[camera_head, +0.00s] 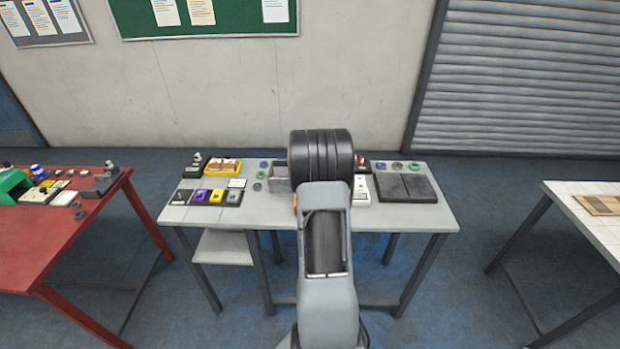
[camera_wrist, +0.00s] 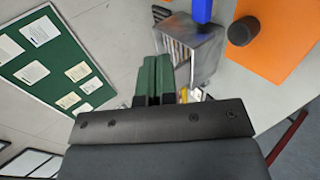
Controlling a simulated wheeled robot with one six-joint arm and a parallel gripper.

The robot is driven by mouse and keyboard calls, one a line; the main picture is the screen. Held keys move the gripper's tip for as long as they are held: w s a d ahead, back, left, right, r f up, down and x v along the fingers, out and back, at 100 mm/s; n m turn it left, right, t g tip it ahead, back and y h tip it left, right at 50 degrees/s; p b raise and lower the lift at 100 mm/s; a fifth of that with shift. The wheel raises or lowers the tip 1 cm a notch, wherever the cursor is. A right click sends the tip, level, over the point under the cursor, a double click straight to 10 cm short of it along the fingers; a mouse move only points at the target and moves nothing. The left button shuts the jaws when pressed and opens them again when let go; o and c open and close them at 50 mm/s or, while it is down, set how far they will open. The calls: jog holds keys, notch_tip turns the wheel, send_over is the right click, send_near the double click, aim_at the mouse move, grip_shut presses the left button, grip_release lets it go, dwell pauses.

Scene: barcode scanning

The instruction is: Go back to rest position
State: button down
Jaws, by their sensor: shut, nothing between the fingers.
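My gripper shows in the wrist view as two dark green fingers (camera_wrist: 156,75), pressed together with nothing between them. In the head view the gripper is hidden behind my own raised arm, which stands over the middle of the grey table (camera_head: 270,212). A grey metal box (camera_head: 280,180) stands on this table beside my arm. In the wrist view a grey open box (camera_wrist: 197,52) lies beyond the fingers, to their upper right, apart from them.
Coloured cards on dark pads (camera_head: 216,196), a yellow tray (camera_head: 223,171) and a large black pad (camera_head: 405,187) lie on the grey table. A red table (camera_head: 60,240) stands left and a white-topped table (camera_head: 600,232) right. Floor shows between the tables.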

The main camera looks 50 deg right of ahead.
notch_tip(320, 180, up, 6)
jog(key=p, duration=0.3)
jog(key=s+a+f+m+g+y, duration=0.1)
jog(key=s+a+m+y, duration=0.2)
jog(key=a+m, duration=0.35)
jog(key=s+a+f+m+g+y, duration=0.1)
jog(key=s+a+m+g+y, duration=0.15)
jog(key=a, duration=0.65)
jog(key=s+a+r+b, duration=0.1)
jog(key=s+a+r, duration=0.2)
jog(key=a, duration=0.5)
jog(key=s+a+r+y+b, duration=0.1)
jog(key=s+a+r, duration=0.2)
jog(key=s+a, duration=0.3)
jog(key=s+a+r+y+b, duration=0.1)
jog(key=s+a+r+b, duration=0.1)
jog(key=a, duration=0.9)
jog(key=shift+s+a+r+t, duration=0.4)
jog(key=shift+s+r, duration=0.25)
jog(key=shift+s, duration=0.75)
